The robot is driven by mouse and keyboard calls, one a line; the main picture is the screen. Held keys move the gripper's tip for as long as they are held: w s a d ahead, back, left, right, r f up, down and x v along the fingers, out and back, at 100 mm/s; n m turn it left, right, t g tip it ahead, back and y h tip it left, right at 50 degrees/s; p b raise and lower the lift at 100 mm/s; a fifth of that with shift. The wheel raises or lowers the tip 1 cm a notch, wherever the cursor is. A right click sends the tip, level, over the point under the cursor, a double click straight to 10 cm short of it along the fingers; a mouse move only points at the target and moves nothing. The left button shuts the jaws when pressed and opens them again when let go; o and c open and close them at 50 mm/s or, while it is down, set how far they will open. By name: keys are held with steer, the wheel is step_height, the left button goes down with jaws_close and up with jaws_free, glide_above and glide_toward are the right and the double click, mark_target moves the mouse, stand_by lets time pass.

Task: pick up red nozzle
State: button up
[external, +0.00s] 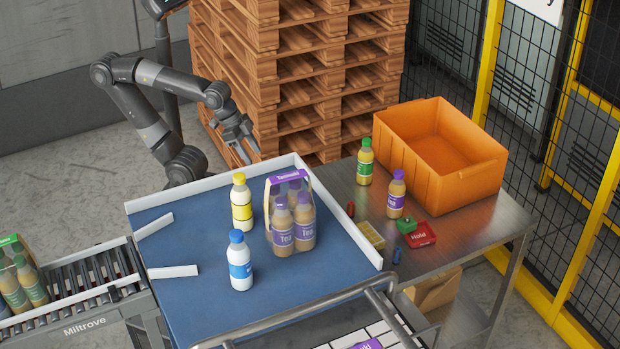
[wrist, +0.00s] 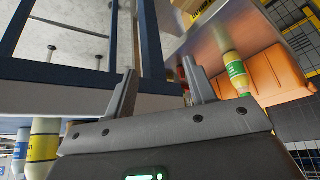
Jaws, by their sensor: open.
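The red nozzle (external: 351,209) is a small dark red piece on the steel table, near its left edge by the white rim of the blue surface. My gripper (external: 246,151) is raised behind the blue surface, in front of the pallets, well to the left of the nozzle and apart from it. In the wrist view my gripper (wrist: 160,88) shows two spread fingers with nothing between them. I cannot make out the nozzle clearly in the wrist view.
Near the nozzle are a yellow block (external: 370,236), a green piece (external: 406,225), a red tray (external: 421,238) and a blue piece (external: 396,256). Two bottles and an orange crate (external: 470,151) stand behind. A bottle carrier (external: 289,178) and two bottles stand on the blue surface (external: 190,225).

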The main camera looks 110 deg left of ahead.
step_height(320, 180, up, 6)
steer(key=w+a+r+g, duration=0.1)
steer(key=w+r+g, duration=0.25)
steer(key=w, duration=1.25)
steer(key=g, duration=0.2)
glide_above(352, 207)
steer(key=shift+m, duration=0.4)
steer(key=f, duration=1.9)
steer(key=shift+s+a+f, duration=0.1)
steer(key=shift+a+f, duration=0.05)
steer(key=shift+a, duration=0.2)
steer(key=shift+f, duration=3.05)
steer(key=shift+c, duration=0.3)
